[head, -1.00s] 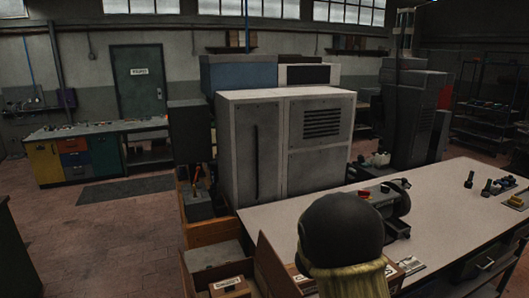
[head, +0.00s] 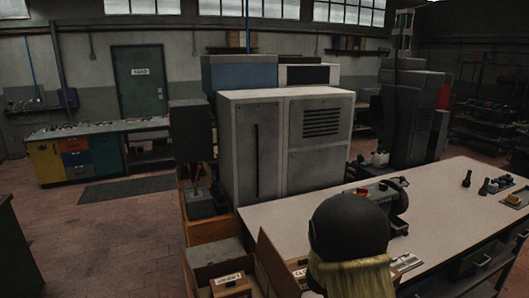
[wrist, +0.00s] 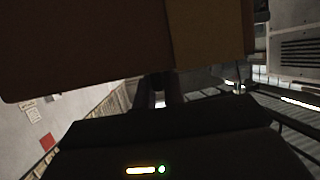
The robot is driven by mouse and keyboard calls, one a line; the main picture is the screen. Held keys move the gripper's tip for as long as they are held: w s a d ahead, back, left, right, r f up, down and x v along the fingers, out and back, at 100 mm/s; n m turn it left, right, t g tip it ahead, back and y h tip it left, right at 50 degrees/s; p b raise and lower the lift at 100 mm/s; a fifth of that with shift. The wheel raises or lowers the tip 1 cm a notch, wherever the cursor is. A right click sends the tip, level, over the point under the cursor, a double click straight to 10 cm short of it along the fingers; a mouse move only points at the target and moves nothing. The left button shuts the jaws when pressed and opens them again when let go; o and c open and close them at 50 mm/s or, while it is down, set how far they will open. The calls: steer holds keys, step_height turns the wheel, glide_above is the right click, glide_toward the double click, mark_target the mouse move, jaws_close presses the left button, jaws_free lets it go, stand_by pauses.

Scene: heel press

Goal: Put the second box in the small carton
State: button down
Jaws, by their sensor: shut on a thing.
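My gripper (wrist: 162,88) is shut on a brown box (wrist: 90,45), which fills the top of the wrist view. The box has a darker left part and a lighter tan right part. The head view does not show my fingers or the held box; my own arm hides part of the table front. An open brown carton (head: 268,262) stands at the bottom of the head view, partly cut off by the frame. I cannot tell which container is the small carton.
A long pale table (head: 440,205) runs to the right, with a dark machine (head: 395,195) and small tools (head: 487,186) on it. A grey cabinet (head: 285,145) stands behind. Open floor (head: 110,240) lies to the left.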

steer(key=f+n+t+y, duration=0.1)
steer(key=f, duration=0.1)
steer(key=w+a+f+n+t+y, duration=0.1)
steer(key=a+f+n, duration=0.1)
steer(key=f, duration=0.1)
steer(key=shift+w+a+f+t+y, duration=0.2)
steer(key=shift+f+t+y, duration=0.15)
steer(key=shift+t+y, duration=0.05)
steer(key=s+a+f+n+t+y, duration=0.2)
steer(key=s+a+f+n+y, duration=0.15)
steer(key=a+f, duration=0.35)
steer(key=s+a+f+n+t+y, duration=0.1)
steer(key=s+a+f+n+y, duration=0.3)
steer(key=f, duration=0.6)
step_height(320, 180, down, 9)
steer(key=w+b, duration=0.1)
steer(key=b, duration=0.9)
steer(key=shift+w+n+y, duration=0.35)
steer(key=shift+y, duration=0.1)
steer(key=shift+a, duration=0.1)
steer(key=s+f, duration=0.4)
steer(key=f, duration=0.1)
steer(key=shift+s+f, duration=0.2)
steer(key=shift+f, duration=0.05)
